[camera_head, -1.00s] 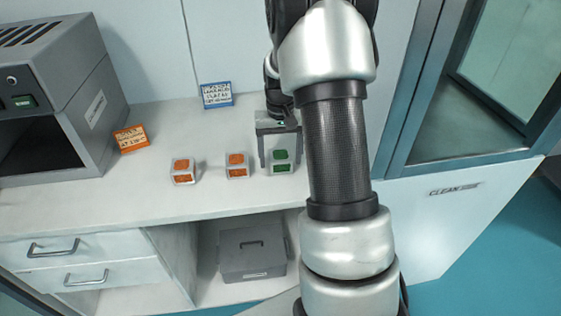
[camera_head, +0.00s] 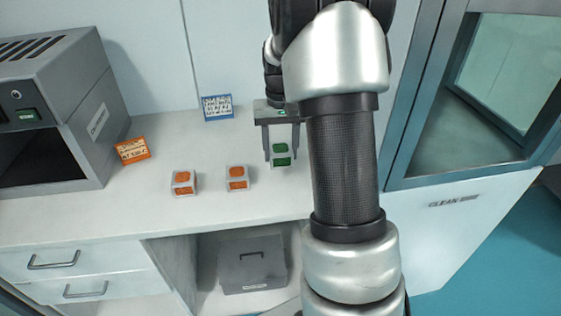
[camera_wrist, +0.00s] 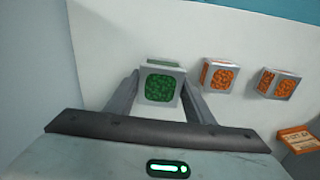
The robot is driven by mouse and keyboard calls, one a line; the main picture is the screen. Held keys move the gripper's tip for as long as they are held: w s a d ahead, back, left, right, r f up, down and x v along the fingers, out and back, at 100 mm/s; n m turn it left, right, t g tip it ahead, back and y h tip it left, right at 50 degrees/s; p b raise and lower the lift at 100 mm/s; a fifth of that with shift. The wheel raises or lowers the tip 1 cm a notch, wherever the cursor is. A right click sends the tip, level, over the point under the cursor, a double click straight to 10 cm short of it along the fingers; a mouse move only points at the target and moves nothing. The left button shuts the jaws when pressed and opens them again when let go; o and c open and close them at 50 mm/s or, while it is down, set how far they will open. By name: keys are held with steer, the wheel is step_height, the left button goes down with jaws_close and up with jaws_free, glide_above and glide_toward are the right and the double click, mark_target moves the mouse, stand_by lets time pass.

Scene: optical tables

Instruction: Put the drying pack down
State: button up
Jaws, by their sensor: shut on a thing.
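The drying pack with the green face (camera_head: 281,155) is a small pale cube with green patches. My gripper (camera_head: 281,158) is shut on it and holds it a little above the white counter (camera_head: 150,208), right of two similar cubes. In the wrist view the green pack (camera_wrist: 160,86) shows upright between the two fingers. Two packs with orange patches stand on the counter, the nearer one to my gripper (camera_head: 237,179) and one further left (camera_head: 183,182).
A grey oven-like box (camera_head: 75,120) stands at the left with an open dark front. An orange card (camera_head: 132,151) and a blue-edged card (camera_head: 217,107) stand on the counter. A glass-sided cabinet (camera_head: 415,110) is at the right. Counter space is free in front of the packs.

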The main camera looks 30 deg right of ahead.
mark_target(279, 148)
step_height(279, 148, up, 3)
steer(key=shift+a+r, duration=0.1)
steer(key=shift+a, duration=0.1)
steer(key=s+a+n, duration=0.1)
steer(key=a, duration=0.3)
steer(key=s+a+n, duration=0.1)
steer(key=a, duration=0.4)
steer(key=s+a+n, duration=0.1)
steer(key=a, duration=0.4)
steer(key=shift+s+a+n, duration=0.15)
steer(key=shift+s+n, duration=0.15)
steer(key=shift+s, duration=0.1)
steer(key=s+r+p, duration=0.2)
steer(key=p, duration=1)
steer(key=shift+r+p, duration=0.25)
steer(key=shift+p, duration=0.05)
steer(key=shift+s+f, duration=0.1)
steer(key=shift+f, duration=0.05)
